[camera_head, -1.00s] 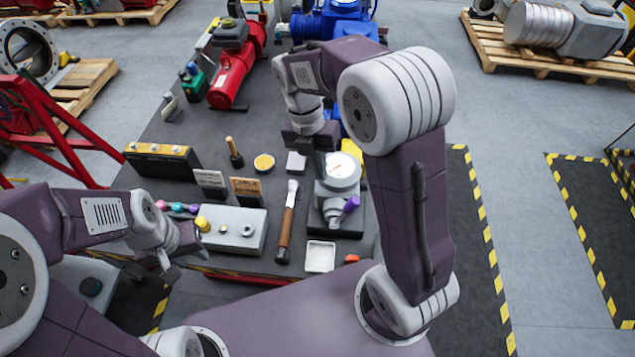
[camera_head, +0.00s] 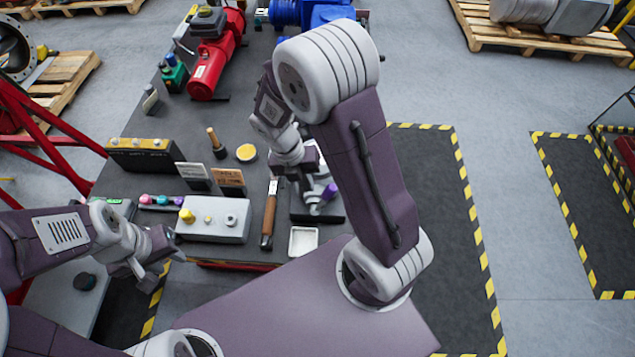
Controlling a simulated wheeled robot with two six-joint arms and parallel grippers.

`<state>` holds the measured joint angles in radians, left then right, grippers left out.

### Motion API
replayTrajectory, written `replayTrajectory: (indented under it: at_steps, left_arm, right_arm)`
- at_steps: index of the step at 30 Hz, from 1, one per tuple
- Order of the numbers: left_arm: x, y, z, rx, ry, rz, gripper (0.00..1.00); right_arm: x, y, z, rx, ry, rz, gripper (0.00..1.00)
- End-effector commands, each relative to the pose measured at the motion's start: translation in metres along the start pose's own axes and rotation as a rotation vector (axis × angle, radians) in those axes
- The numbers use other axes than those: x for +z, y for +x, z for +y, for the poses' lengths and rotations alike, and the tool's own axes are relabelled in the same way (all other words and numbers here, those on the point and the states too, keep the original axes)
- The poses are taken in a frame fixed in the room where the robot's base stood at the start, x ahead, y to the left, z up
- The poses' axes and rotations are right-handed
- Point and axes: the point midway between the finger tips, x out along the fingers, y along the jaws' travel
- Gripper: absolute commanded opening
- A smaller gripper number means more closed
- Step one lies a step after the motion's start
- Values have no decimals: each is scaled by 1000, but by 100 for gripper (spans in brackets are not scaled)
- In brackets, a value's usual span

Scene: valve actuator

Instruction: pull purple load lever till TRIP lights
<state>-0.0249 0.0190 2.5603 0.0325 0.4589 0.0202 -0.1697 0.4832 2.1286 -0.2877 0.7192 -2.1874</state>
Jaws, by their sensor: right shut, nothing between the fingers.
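The purple load lever (camera_head: 329,192) sticks up at the right side of a small grey test device on a dark base (camera_head: 328,217). My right gripper (camera_head: 307,182) is shut and empty, just left of the lever and over the device. I cannot tell whether it touches the lever. The gripper and arm hide the device's round dial. My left gripper (camera_head: 150,272) hangs at the table's front left, away from the device; its finger opening is unclear. No lit TRIP lamp can be made out.
A grey box with a yellow knob (camera_head: 213,222), two small signs and a black-yellow box (camera_head: 143,153) stand further left.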

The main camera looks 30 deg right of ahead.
Motion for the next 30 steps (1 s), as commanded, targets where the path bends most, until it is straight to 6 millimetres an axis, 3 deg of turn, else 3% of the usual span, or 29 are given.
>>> replayTrajectory:
  at_steps: [6, 30]
  left_arm:
    - [-1, -9, 0, 0, 0, 0, 36]
    - [-2, -17, 0, 0, 0, 0, 36]
  right_arm:
    - [0, 11, -22, 1, 2, 1, 0]
    - [0, 21, -40, -1, 0, 2, 0]
